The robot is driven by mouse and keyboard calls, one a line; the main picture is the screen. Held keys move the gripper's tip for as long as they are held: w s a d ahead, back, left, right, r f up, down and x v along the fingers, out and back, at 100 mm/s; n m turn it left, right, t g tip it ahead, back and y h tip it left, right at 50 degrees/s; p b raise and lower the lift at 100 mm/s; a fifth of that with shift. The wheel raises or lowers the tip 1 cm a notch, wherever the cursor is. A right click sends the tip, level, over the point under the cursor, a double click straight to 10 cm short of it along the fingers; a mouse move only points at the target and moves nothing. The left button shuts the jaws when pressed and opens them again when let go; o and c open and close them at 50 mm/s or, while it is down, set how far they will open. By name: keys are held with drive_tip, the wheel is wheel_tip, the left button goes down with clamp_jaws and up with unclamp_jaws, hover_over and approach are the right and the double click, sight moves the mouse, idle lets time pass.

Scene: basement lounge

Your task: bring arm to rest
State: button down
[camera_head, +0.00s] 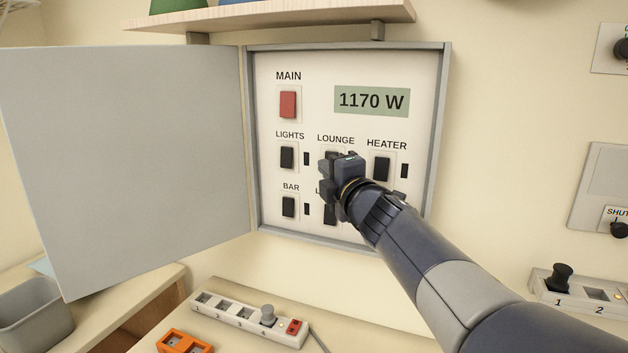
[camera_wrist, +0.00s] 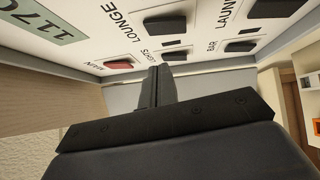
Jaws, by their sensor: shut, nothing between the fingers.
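My gripper (camera_head: 328,168) is shut and empty. In the head view it is in front of the open breaker panel (camera_head: 275,226), at the LOUNGE switch, which it mostly covers. I cannot tell whether it touches the switch. My arm reaches in from the lower right. In the wrist view the shut fingers (camera_wrist: 158,88) point towards the panel, and the LOUNGE switch (camera_wrist: 165,24) shows beyond them. The label and part of the switch below LOUNGE are hidden by my gripper in the head view. The display (camera_head: 371,100) reads 1170 W.
The panel door (camera_head: 125,160) stands open to the left. A shelf (camera_head: 280,17) hangs above. Below are a power strip (camera_head: 240,318), an orange socket block (camera_head: 184,342) and a grey bin (camera_head: 38,310). Another strip (camera_head: 590,308) and wall controls (camera_head: 605,185) are at right.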

drive_tip(key=shift+v, duration=0.8)
